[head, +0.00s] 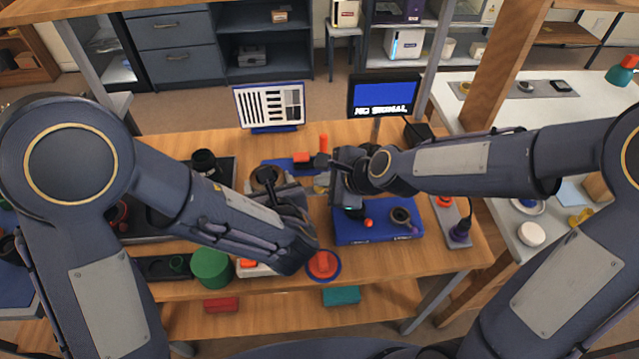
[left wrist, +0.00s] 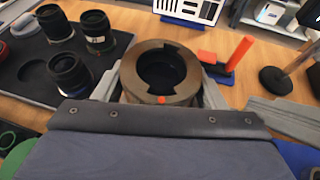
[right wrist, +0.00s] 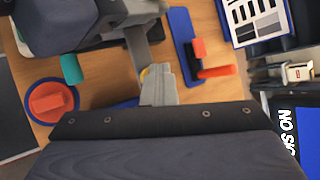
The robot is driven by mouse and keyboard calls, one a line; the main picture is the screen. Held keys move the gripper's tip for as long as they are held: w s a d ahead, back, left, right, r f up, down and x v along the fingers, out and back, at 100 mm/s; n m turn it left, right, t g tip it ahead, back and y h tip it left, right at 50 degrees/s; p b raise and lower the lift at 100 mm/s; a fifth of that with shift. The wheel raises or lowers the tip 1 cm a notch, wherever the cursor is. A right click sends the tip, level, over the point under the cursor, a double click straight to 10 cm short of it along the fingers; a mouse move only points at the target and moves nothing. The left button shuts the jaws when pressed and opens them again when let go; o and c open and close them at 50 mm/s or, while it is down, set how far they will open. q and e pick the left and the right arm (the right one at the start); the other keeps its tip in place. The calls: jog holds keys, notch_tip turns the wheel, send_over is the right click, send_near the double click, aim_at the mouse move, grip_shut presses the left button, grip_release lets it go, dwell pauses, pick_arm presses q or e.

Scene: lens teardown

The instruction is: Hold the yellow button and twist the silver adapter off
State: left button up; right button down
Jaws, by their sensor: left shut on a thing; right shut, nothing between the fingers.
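My left gripper (left wrist: 166,90) is shut on a bronze-grey ring-shaped adapter (left wrist: 142,98), one finger on each side. The ring has notches inside its dark opening and an orange dot on its near face. In the head view the ring (head: 267,176) is held above the table, left of centre. My right gripper (right wrist: 158,85) is shut and empty. A small yellow piece (right wrist: 144,73) shows beside its fingertips, mostly hidden; I cannot tell whether they touch. The yellow piece also shows in the head view (head: 321,186), between the two grippers.
A stand with an orange post (left wrist: 240,53) and blue base is behind the ring. Dark lenses (left wrist: 68,73) stand in a tray at left.

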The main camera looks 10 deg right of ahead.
pick_arm(q)
jog(key=shift+d+n+g+y, duration=0.15)
jog(key=shift+n+g+y, duration=0.15)
jog(key=shift+n+y, duration=1)
jog(key=shift+y, duration=0.1)
jog(key=o, duration=1.1)
